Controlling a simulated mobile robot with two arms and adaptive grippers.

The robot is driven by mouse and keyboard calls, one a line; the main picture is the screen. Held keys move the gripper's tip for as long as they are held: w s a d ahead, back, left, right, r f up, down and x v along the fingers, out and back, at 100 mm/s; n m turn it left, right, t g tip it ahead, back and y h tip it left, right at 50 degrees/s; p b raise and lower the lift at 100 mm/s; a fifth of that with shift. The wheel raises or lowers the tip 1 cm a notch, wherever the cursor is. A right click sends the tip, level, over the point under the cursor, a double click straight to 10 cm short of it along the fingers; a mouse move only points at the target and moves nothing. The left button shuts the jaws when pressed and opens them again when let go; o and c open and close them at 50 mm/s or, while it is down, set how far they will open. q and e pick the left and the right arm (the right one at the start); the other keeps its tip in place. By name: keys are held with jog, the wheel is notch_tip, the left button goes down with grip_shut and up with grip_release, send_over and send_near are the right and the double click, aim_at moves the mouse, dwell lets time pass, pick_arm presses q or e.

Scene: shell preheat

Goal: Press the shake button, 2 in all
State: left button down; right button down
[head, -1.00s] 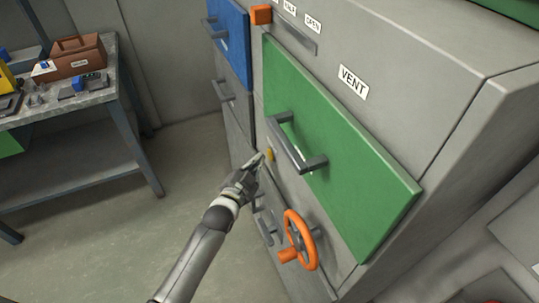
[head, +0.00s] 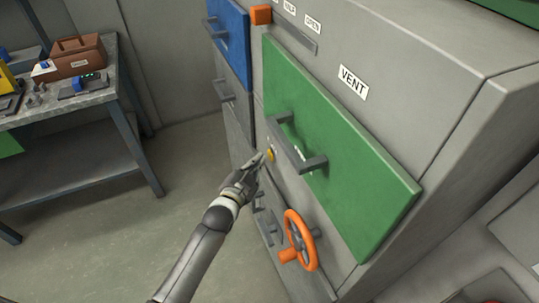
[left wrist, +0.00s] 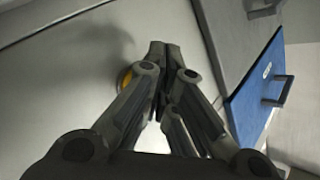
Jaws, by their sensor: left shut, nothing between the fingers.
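The shake button is likely the small yellow button (head: 271,155) on the grey cabinet front, just left of the green panel's handle; no label on it is readable. It also shows in the left wrist view as a yellow edge (left wrist: 126,79), partly hidden behind a finger. My left gripper (head: 261,157) is shut and empty, its fingertips right beside the button in the head view. In the left wrist view the closed fingertips (left wrist: 164,46) are to the right of the button and near the cabinet face. I cannot tell whether they touch it. My right gripper is not in view.
A green panel (head: 335,155) with a dark handle (head: 300,155) projects just right of the button. An orange handwheel (head: 300,240) sits below. A blue drawer (head: 229,40) is at upper left. A workbench (head: 75,165) stands far left; the floor between is clear.

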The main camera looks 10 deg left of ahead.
pick_arm(q)
jog(key=shift+d, duration=0.1)
jog(key=shift+w+d, duration=0.2)
jog(key=shift+d, duration=0.05)
jog(key=shift+w+d, duration=0.3)
jog(key=shift+d, duration=0.1)
dwell(0.7)
jog(key=shift+a+r, duration=0.1)
jog(key=shift+s+a+p, duration=0.5)
jog(key=shift+s+a, duration=0.05)
jog(key=shift+a, duration=0.05)
jog(key=s+a, duration=0.1)
jog(key=s+a+p, duration=0.1)
jog(key=a+p, duration=0.1)
jog(key=a, duration=0.1)
jog(key=shift+s+a, duration=0.1)
jog(key=shift+s, duration=0.3)
